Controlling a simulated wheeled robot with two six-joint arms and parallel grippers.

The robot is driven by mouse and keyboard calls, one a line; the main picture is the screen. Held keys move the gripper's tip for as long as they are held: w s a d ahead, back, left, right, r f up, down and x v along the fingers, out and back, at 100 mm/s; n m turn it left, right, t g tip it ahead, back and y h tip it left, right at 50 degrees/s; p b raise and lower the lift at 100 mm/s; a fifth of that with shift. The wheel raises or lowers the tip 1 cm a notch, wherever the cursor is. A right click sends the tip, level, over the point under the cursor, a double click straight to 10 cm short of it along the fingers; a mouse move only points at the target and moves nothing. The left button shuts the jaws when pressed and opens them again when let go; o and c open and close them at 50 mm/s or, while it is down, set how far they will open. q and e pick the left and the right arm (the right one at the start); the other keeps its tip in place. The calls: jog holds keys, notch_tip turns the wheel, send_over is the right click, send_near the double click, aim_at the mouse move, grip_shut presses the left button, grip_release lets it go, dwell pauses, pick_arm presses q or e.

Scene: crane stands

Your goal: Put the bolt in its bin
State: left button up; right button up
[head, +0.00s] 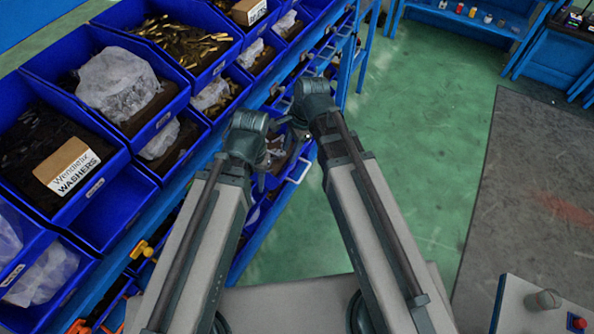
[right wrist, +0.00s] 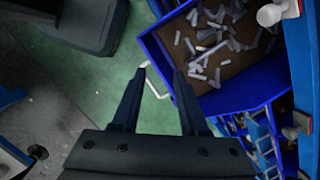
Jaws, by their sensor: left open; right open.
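I cannot make out a single bolt for certain in either view. My left gripper (head: 272,158) is at the shelf front, partly hidden by its own wrist. My right gripper (head: 303,130) is just above and right of it, small and dark. In the right wrist view my right gripper (right wrist: 160,76) is open, with nothing visible held between its fingers. A blue bin (right wrist: 157,48) lies beyond its right finger, holding many small pale pieces (right wrist: 205,45) on a brown bottom. A pale bar-like handle (right wrist: 152,82) shows between the fingers, on the bin's front side.
Blue bins (head: 105,150) of parts fill the shelving at left; one holds a box labelled washers (head: 67,166). Green floor (head: 430,110) is open to the right, beside a grey mat (head: 530,190). A small table (head: 520,310) with a grey cylinder (head: 543,299) stands at lower right.

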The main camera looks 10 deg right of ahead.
jog(key=s+d+n+h, duration=0.1)
jog(key=s+n+h, duration=0.3)
jog(key=s+n, duration=0.5)
jog(key=n, duration=0.9)
jog(key=shift+f, duration=0.25)
jog(key=shift+s, duration=0.1)
